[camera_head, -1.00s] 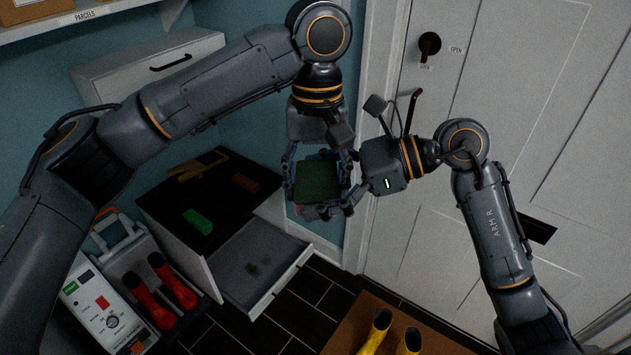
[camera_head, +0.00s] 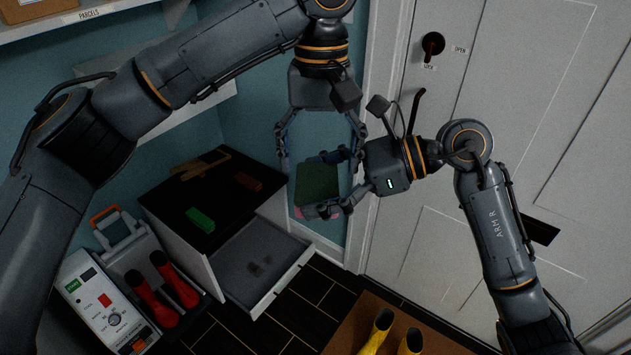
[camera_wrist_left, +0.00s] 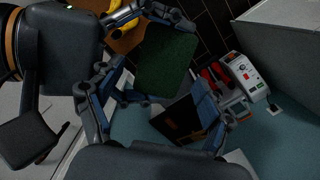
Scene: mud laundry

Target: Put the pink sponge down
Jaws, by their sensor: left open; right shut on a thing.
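The pink sponge (camera_head: 318,183) is held in the air beside the cabinet. A dark green face covers most of it, with a little pink showing at its lower edge. My right gripper (camera_head: 341,183) is shut on its right side. My left gripper (camera_head: 321,150) is open, its fingers spread apart above and around the upper end of the sponge, seemingly clear of it. In the left wrist view the sponge's green face (camera_wrist_left: 166,62) shows beyond the open left fingers, with the right gripper's fingers at its edges.
A white cabinet with a black top (camera_head: 170,208) holds a green block (camera_head: 201,220), a reddish block (camera_head: 248,181) and a tan wooden object (camera_head: 200,166). Its drawer (camera_head: 290,262) is open with small dark items inside. Red boots (camera_head: 175,280), yellow boots (camera_head: 378,330) and a white door (camera_head: 480,120) are around.

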